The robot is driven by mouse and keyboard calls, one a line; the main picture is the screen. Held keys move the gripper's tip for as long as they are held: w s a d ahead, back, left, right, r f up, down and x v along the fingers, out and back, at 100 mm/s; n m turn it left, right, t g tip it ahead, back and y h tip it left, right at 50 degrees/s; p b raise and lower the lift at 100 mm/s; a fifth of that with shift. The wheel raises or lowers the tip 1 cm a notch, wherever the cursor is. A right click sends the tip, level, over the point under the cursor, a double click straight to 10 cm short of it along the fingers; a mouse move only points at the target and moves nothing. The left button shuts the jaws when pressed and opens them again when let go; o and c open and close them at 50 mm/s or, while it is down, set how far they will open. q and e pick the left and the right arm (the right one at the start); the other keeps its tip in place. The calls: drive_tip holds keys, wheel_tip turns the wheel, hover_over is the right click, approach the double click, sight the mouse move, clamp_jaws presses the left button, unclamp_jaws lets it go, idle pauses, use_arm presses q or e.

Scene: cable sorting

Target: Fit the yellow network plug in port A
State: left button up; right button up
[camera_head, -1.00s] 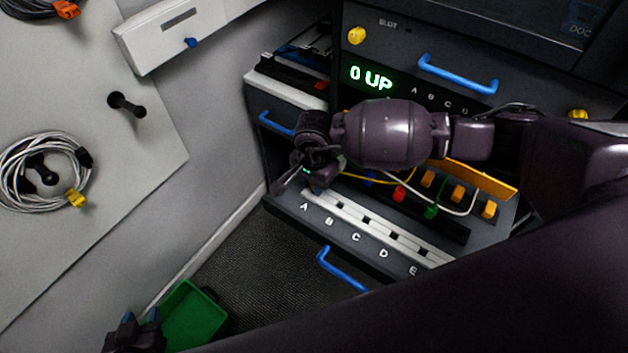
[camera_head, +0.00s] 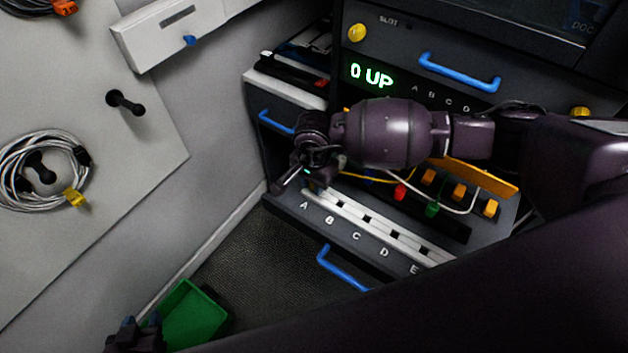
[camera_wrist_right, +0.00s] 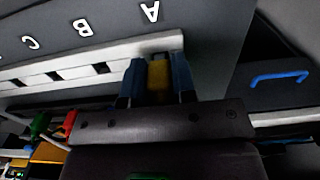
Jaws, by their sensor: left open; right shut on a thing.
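The white port strip (camera_head: 378,228) runs along the shelf, with letters A to E in front of it. In the right wrist view the strip (camera_wrist_right: 60,72) shows dark ports below B and C. My right gripper (camera_head: 312,188) is at the port A end of the strip. In the right wrist view its blue fingers (camera_wrist_right: 157,80) are shut on the yellow plug (camera_wrist_right: 158,76), in line with letter A and touching or very near the strip. I cannot tell whether the plug is inside the port. A yellow cable (camera_head: 385,178) runs behind the gripper. My left gripper (camera_head: 140,325) is open at the lower left, partly cut off.
A red plug (camera_head: 400,192), a green plug (camera_head: 432,209) and several orange plugs (camera_head: 458,191) sit behind the strip. A blue handle (camera_head: 342,270) is below the shelf. A green bin (camera_head: 195,318) stands at lower left. The display (camera_head: 371,76) reads "0 UP".

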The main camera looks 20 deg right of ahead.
drive_tip(key=shift+f, duration=0.3)
idle(0.5)
drive_tip(key=o, duration=1.5)
drive_tip(key=shift+c, duration=0.2)
drive_tip(key=shift+r+p, duration=0.65)
drive_tip(key=shift+r, duration=0.95)
drive_tip(key=shift+r+p, duration=0.4)
drive_tip(key=shift+r, duration=0.4)
drive_tip(key=shift+r+p, duration=0.55)
drive_tip(key=shift+r, duration=0.55)
